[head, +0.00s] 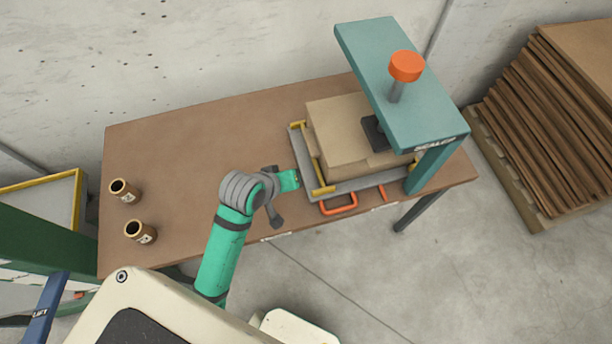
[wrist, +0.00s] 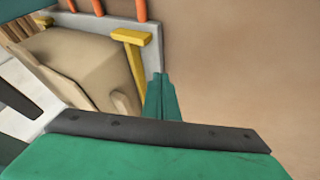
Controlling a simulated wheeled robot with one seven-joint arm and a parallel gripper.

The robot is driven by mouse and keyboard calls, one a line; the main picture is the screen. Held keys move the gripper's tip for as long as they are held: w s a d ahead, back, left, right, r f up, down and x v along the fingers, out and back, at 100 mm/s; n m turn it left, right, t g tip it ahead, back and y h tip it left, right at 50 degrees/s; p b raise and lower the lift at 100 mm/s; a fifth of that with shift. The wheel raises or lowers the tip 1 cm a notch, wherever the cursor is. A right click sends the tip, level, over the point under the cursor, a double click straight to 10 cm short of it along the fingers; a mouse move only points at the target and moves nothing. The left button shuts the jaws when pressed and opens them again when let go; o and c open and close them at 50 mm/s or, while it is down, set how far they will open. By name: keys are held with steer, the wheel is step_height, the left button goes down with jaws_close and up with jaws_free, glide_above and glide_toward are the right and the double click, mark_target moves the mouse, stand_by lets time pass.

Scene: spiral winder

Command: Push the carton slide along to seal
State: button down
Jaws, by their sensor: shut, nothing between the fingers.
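The tan carton (head: 338,132) sits on a grey slide (head: 370,184) with yellow bars along its left end (head: 316,171). Its right part is under the teal sealer (head: 393,62), beside a dark pad (head: 375,132). My gripper (head: 297,179) is shut and empty at the slide's left end. In the wrist view the closed fingertips (wrist: 159,78) are close to the slide's grey edge (wrist: 155,58) and a yellow bar (wrist: 132,40). The carton (wrist: 70,55) is beyond that bar. I cannot tell whether the fingers touch the slide.
The sealer has an orange knob (head: 406,66). An orange handle (head: 339,204) is at the table's front edge. Two brown tubes (head: 124,191) (head: 140,232) stand on the table's left. The table (head: 190,150) between is clear. Stacked cardboard (head: 545,120) is at right.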

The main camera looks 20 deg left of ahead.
steer(key=v, duration=0.7)
steer(key=shift+r, duration=0.2)
steer(key=s+f+m+t, duration=0.1)
steer(key=s+f+m+y, duration=0.1)
steer(key=f, duration=0.1)
steer(key=s+f+m+t+y, duration=0.1)
steer(key=f, duration=0.1)
steer(key=shift+s+a+f+t, duration=0.15)
steer(key=shift+s+a+t, duration=0.15)
steer(key=shift+s+a, duration=0.05)
steer(key=s+d+r+m+t, duration=0.1)
steer(key=s+d+m+t, duration=0.1)
steer(key=s+d, duration=0.5)
steer(key=s+d+r+m+t, duration=0.2)
steer(key=s+d, duration=0.5)
steer(key=d, duration=0.7)
steer(key=shift+d+t+h, duration=0.35)
steer(key=shift+t+h, duration=0.05)
steer(key=shift+t, duration=0.4)
